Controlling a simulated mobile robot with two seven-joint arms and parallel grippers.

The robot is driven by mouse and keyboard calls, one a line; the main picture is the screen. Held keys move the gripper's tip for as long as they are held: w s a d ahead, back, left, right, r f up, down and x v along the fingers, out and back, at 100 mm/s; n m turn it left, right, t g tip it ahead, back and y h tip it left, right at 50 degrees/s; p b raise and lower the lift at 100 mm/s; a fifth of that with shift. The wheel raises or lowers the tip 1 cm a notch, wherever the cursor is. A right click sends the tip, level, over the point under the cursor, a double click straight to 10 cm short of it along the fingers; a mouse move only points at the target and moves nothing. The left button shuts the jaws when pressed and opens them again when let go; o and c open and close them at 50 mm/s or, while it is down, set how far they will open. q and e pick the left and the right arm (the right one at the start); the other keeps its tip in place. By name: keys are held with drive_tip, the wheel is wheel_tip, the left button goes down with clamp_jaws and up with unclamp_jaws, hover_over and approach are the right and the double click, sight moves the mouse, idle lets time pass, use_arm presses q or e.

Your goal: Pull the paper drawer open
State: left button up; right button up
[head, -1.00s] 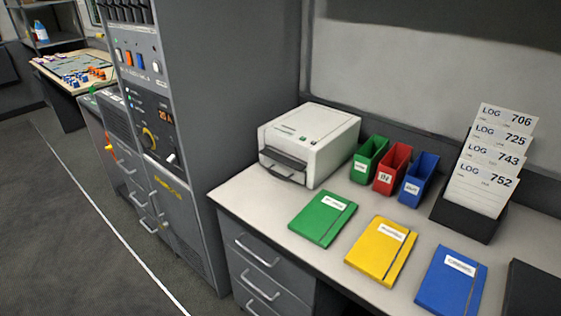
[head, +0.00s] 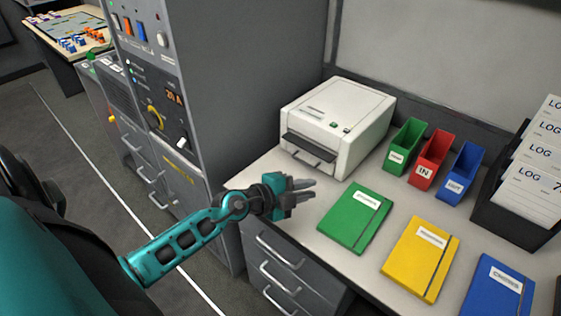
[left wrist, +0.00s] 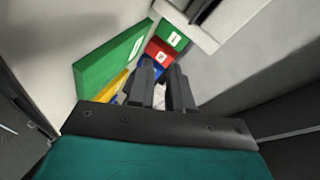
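The white printer (head: 345,125) stands at the back left of the desk. Its front has a dark slot with a lip (head: 310,150), and the front looks closed. My left gripper (head: 310,189) is above the desk's left front part, in front of the printer and left of the green notebook, apart from both. In the left wrist view its two dark fingers (left wrist: 163,85) are parted with nothing between them. Part of the printer (left wrist: 190,25) shows at the top of that view. My right gripper is not in view.
Green (head: 356,217), yellow (head: 420,258) and blue (head: 497,288) notebooks lie along the desk front. Green (head: 405,146), red (head: 431,158) and blue (head: 461,173) bins stand right of the printer. A grey cabinet (head: 255,90) stands left of the desk. Desk drawers (head: 280,262) are below.

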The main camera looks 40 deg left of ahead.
sight(302, 162)
use_arm(q)
drive_tip(key=w+a+y, duration=0.1)
drive_tip(key=a, duration=0.2)
drive_tip(key=w+a+g+y, duration=0.1)
drive_tip(key=a+y, duration=0.1)
drive_tip(key=a, duration=0.1)
drive_tip(key=w+a+m+g+y, duration=0.1)
drive_tip(key=a, duration=0.2)
drive_tip(key=shift+w+a+y, duration=0.25)
drive_tip(key=shift+w+y, duration=0.05)
drive_tip(key=shift+w, duration=0.05)
drive_tip(key=shift+w+f, duration=0.25)
drive_tip(key=shift+w, duration=0.1)
drive_tip(key=b+x, duration=0.2)
drive_tip(key=x, duration=0.2)
drive_tip(key=shift+w+f+b, duration=0.1)
drive_tip(key=shift+f+b, duration=0.2)
drive_tip(key=shift+b, duration=0.05)
drive_tip(key=shift+b+x, duration=1.2)
drive_tip(key=shift+x, duration=0.5)
drive_tip(key=shift+w+d+r, duration=0.1)
drive_tip(key=shift+w+r, duration=0.05)
clamp_jaws()
